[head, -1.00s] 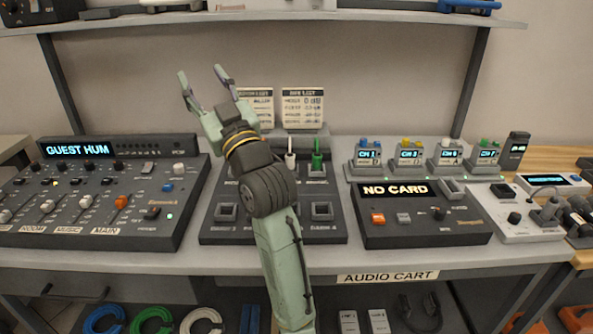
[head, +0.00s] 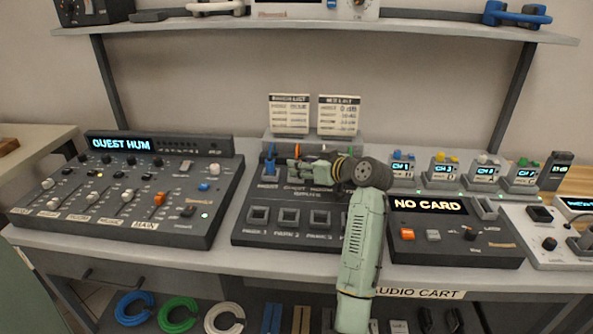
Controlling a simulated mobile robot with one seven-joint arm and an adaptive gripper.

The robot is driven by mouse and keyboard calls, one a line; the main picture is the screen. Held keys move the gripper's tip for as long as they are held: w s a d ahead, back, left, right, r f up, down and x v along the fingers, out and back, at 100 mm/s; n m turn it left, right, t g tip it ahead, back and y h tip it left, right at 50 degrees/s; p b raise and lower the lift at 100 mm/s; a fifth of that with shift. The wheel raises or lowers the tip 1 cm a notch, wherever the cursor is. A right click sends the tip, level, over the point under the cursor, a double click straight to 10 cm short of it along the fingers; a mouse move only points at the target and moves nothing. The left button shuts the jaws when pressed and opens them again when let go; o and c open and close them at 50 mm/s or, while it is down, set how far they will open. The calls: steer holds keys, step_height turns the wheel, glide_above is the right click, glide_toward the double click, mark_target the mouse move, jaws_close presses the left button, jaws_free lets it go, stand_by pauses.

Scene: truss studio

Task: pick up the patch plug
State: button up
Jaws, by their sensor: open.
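The patch panel (head: 290,240) stands in the middle of the cart, with several empty square sockets along its front. A blue patch plug (head: 269,158) stands upright at the left of its back row. Part of an orange plug (head: 297,151) shows to its right, behind my fingers. My gripper (head: 293,167) is open and points left over the back of the panel, its fingertips close to the blue plug. I cannot tell whether they touch it. My wrist and fingers hide much of the back row's right side.
A mixer (head: 120,195) stands left of the panel, and a card unit (head: 455,235) reading "NO CARD" stands right. Two label cards (head: 290,113) rise behind the panel. A shelf (head: 400,30) runs above. Coiled cables (head: 178,314) lie below.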

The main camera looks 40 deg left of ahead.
steer(key=x, duration=0.1)
steer(key=p+x, duration=0.1)
steer(key=x, duration=0.1)
steer(key=p+x, duration=0.1)
steer(key=shift+w+a+f, duration=0.2)
steer(key=shift+w+f, duration=0.15)
steer(key=shift+c, duration=0.5)
jaws_close()
